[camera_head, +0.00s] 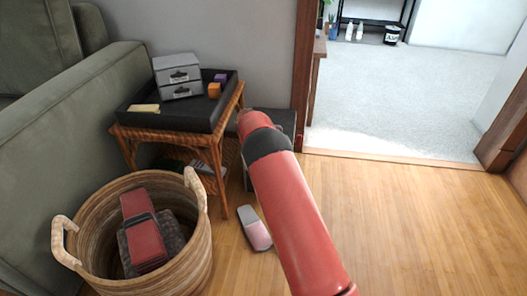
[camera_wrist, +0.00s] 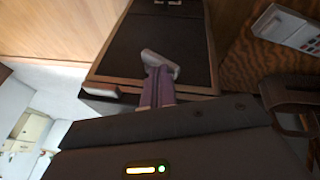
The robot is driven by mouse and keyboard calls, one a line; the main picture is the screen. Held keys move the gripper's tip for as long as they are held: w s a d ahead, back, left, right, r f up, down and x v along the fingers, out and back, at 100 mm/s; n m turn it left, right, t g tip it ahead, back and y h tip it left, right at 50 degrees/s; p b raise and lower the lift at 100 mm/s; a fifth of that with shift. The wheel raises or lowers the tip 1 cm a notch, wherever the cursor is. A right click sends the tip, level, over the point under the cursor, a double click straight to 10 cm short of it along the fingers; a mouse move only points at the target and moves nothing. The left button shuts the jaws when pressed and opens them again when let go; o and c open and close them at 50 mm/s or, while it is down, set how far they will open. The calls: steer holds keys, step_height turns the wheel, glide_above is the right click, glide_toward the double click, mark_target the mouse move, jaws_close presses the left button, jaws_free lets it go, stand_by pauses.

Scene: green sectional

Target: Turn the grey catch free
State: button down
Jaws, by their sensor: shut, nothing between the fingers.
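The grey catch (camera_wrist: 160,63) is a short pale grey bar lying slantwise on a dark panel (camera_wrist: 120,48) with a brown frame, in the wrist view. My gripper (camera_wrist: 158,84) has its two purplish fingers shut together with nothing between them. The fingertips are right at the underside of the bar; I cannot tell whether they touch it. In the head view my red arm hides my gripper and the catch. Part of a dark cabinet (camera_head: 284,121) shows behind the arm.
A wicker side table (camera_head: 222,133) with a black tray and grey drawers stands left of my arm. A basket (camera_head: 197,240) and a grey-pink object (camera_head: 254,229) are on the floor. A grey device with buttons (camera_wrist: 292,30) is near the panel. Floor right of my arm is clear.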

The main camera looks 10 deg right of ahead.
steer(key=shift+w+a+f, duration=0.15)
steer(key=shift+a+f, duration=0.1)
steer(key=shift+a, duration=0.2)
steer(key=shift+r, duration=0.1)
steer(key=shift+r, duration=0.7)
steer(key=p+v, duration=0.1)
steer(key=v, duration=0.6)
steer(key=shift+r, duration=0.35)
